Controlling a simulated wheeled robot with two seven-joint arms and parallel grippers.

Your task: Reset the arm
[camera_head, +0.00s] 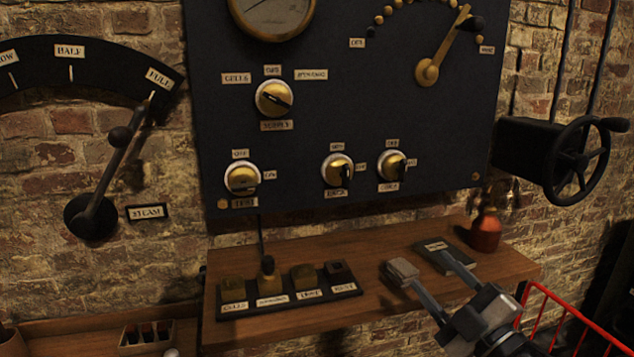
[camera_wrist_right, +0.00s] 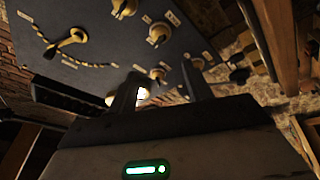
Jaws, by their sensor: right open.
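My right gripper (camera_head: 426,266) comes in from the lower right in the head view, over the right part of the wooden shelf. Its two fingers are spread apart with nothing seen between them. In the right wrist view its fingers (camera_wrist_right: 160,88) stand apart before the dark panel (camera_wrist_right: 90,75). The dark panel (camera_head: 330,130) with brass knobs hangs on the brick wall, above and behind the gripper. A brass lever arm (camera_head: 444,46) on the panel points up and right, near the end of a row of brass studs. My left gripper is out of view.
The wooden shelf (camera_head: 375,305) holds a labelled key block (camera_head: 290,300), a dark labelled plate (camera_head: 462,262) and a copper jar (camera_head: 486,232). A black handwheel (camera_head: 584,160) is at right, a steam lever (camera_head: 112,165) at left. A red rail (camera_head: 560,312) stands lower right.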

